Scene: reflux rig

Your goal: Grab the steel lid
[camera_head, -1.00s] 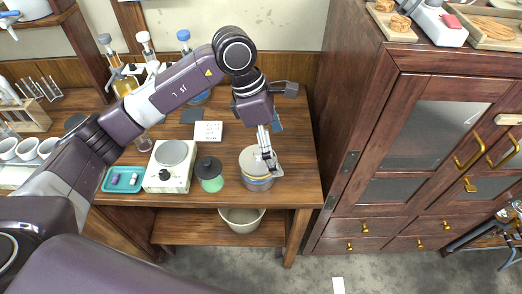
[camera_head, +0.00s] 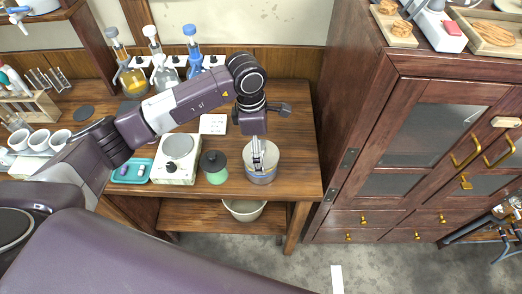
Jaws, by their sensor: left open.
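A round steel vessel (camera_head: 262,177) with a blue and yellowish band stands near the front right of the wooden table. Its pale grey round top (camera_head: 270,155), which looks like the steel lid, is partly hidden by my gripper. I cannot tell the lid apart from the vessel for certain. My left gripper (camera_head: 259,167) is open and points down over this top, near its middle. I cannot tell whether the fingers touch it. My right gripper is not in view.
A green jar with a black lid (camera_head: 214,168) stands just left of the vessel, beside a white hotplate (camera_head: 176,158) and a teal tray (camera_head: 132,171). Bottles (camera_head: 193,52) stand behind my arm. A tall wooden cabinet (camera_head: 372,120) rises at the right. A bucket (camera_head: 244,209) sits below.

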